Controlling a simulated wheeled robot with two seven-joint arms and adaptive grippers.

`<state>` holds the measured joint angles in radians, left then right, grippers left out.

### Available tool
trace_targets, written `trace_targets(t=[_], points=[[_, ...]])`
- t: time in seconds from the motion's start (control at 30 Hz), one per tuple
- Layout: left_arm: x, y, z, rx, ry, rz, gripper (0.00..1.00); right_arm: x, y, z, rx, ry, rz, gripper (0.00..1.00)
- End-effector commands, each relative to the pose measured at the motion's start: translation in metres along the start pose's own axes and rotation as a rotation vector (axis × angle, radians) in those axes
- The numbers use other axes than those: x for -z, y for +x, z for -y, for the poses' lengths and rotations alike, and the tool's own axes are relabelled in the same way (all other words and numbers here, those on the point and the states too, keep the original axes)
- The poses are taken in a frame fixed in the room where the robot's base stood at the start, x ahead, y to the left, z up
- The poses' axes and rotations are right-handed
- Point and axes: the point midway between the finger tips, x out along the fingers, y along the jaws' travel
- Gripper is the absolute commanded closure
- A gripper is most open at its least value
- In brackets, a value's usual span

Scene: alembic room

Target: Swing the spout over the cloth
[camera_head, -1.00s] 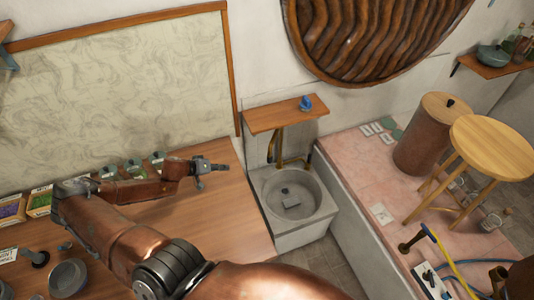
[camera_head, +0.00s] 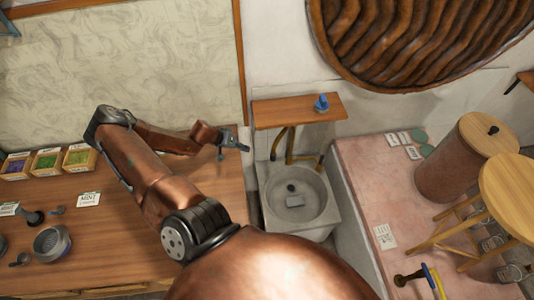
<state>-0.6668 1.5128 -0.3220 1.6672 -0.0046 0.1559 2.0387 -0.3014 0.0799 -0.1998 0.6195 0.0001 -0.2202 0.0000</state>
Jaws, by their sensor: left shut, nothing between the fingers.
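A brass-coloured bent pipe, which looks like the spout (camera_head: 290,148), hangs below a small wooden shelf above a grey stone basin (camera_head: 328,212). A small grey patch (camera_head: 295,201) lies in the basin below a dark round spot; it may be the cloth, but I cannot tell for sure. My left gripper (camera_head: 235,143) is shut and empty. In the picture it is left of the pipe, near the right end of the wooden counter, and apart from the pipe. My right gripper is not in view.
The wooden shelf (camera_head: 290,109) carries a blue knob-like object (camera_head: 321,103). The wooden counter (camera_head: 110,243) holds trays and a grey bowl (camera_head: 52,242) at left. A pink tiled ledge (camera_head: 370,195) with a brown barrel (camera_head: 455,170) and a wooden stool (camera_head: 511,190) stands at right.

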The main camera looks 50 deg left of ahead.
Motion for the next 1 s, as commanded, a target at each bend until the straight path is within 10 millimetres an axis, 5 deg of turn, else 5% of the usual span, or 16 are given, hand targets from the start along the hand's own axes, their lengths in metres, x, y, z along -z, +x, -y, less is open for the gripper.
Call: trace_targets(t=[0.6, 1.0], points=[[0.002, 0.090, -0.002, -0.003, 0.001, -0.003, 1.00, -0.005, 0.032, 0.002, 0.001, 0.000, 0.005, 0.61], [0.001, 0.105, -0.036, -0.002, 0.001, -0.001, 1.00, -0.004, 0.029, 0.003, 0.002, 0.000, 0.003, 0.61]])
